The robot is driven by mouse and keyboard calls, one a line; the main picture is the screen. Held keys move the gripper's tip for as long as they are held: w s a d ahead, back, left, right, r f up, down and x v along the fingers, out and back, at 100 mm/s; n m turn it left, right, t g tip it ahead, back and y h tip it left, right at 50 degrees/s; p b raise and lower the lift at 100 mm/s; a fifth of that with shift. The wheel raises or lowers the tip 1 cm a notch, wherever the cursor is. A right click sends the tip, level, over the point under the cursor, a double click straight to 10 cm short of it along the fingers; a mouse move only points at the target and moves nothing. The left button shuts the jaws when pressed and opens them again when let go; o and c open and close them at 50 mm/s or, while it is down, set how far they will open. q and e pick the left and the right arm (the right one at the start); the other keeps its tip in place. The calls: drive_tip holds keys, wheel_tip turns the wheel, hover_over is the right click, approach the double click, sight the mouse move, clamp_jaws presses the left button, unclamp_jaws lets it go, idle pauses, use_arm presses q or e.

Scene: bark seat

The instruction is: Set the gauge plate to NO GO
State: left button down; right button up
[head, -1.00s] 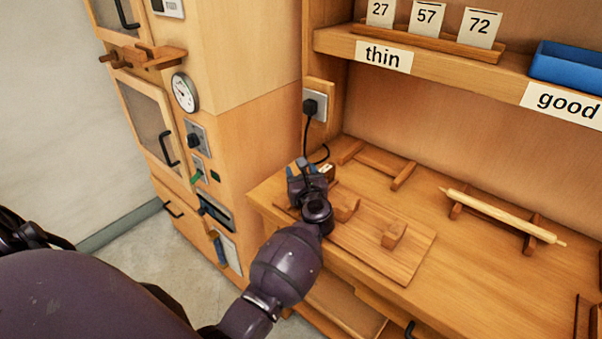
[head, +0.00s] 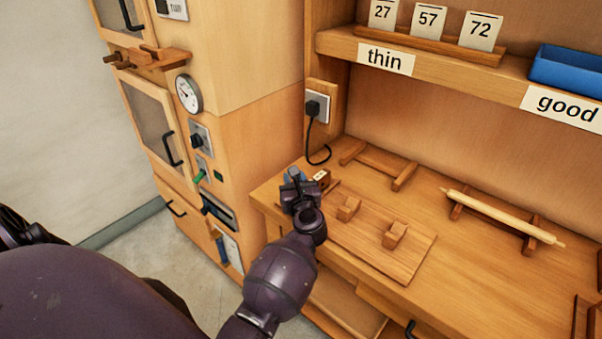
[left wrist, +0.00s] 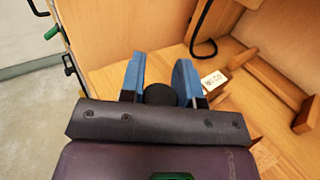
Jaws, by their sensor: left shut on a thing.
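A wooden board (head: 385,256) with two upright wooden blocks lies at the bench's left front. At its far left end, a small wooden block (head: 321,179) carries a white label. In the left wrist view the label (left wrist: 213,81) appears to read NO GO. My left gripper (head: 294,177) is over the bench's left corner, just left of the labelled block. Its blue fingers (left wrist: 160,85) are shut on a round black knob (left wrist: 160,95). The gripper hides what lies under the knob. My right gripper is not in view.
A rolling pin (head: 505,217) lies on a wooden rack to the right. A black cable (head: 318,155) hangs from the wall socket (head: 316,107). A shelf (head: 450,70) runs above the bench.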

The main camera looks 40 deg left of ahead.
use_arm(q)
drive_tip(key=shift+s, duration=0.65)
drive_tip(key=shift+s+a+f, duration=0.1)
drive_tip(key=shift+s+f, duration=0.1)
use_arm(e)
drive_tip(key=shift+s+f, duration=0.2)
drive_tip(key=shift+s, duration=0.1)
